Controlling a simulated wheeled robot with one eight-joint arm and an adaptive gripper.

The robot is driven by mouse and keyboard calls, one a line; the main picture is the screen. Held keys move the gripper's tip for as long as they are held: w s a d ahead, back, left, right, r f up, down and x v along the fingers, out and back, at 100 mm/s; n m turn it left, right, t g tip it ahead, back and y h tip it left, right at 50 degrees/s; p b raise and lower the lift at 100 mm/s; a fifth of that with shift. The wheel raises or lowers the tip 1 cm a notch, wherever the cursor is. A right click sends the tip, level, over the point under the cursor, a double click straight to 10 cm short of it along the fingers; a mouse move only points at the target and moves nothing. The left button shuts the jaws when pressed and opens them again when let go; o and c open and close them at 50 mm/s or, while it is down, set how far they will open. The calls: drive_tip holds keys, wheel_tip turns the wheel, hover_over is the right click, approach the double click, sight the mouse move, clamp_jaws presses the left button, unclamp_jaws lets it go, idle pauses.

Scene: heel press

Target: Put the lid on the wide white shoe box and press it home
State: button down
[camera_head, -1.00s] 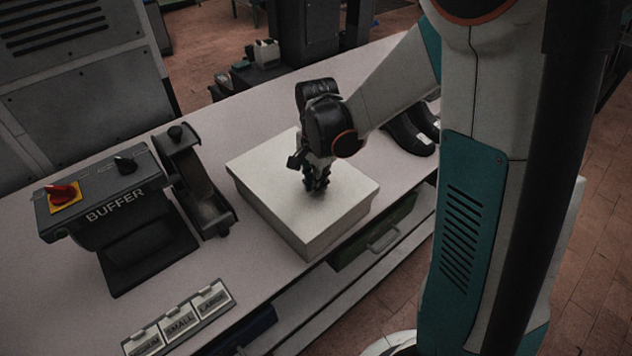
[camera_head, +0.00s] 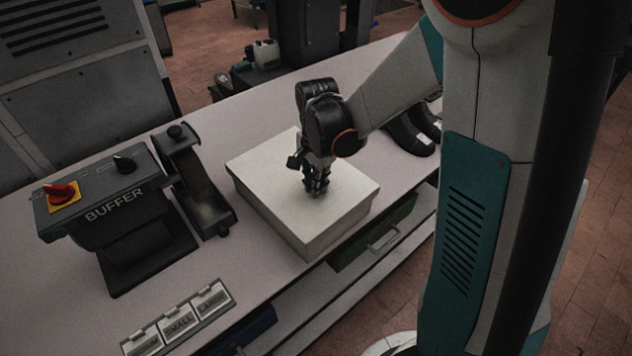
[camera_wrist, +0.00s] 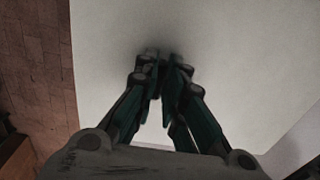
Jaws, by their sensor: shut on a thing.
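The wide white shoe box (camera_head: 318,244) stands on the bench, and its pale lid (camera_head: 270,170) lies over its top. The lid looks about level, its edge standing slightly out over the box walls. I cannot tell how deep it sits. My gripper (camera_head: 317,187) points down at the middle of the lid. In the wrist view my gripper (camera_wrist: 163,62) has its fingertips drawn close together at the lid (camera_wrist: 225,60). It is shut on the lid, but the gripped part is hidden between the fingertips.
A dark device marked BUFFER (camera_head: 115,205) and a dark holder (camera_head: 195,185) stand left of the box. A label plate (camera_head: 178,318) lies at the front left. Dark shoes (camera_head: 408,135) stand behind to the right. Bare bench (camera_head: 255,275) shows left of the box.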

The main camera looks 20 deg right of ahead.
drive_tip(key=c, duration=1.6)
unclamp_jaws()
drive_tip(key=o, duration=0.5)
drive_tip(key=shift+r+p, duration=2.3)
drive_tip(key=shift+r, duration=1.25)
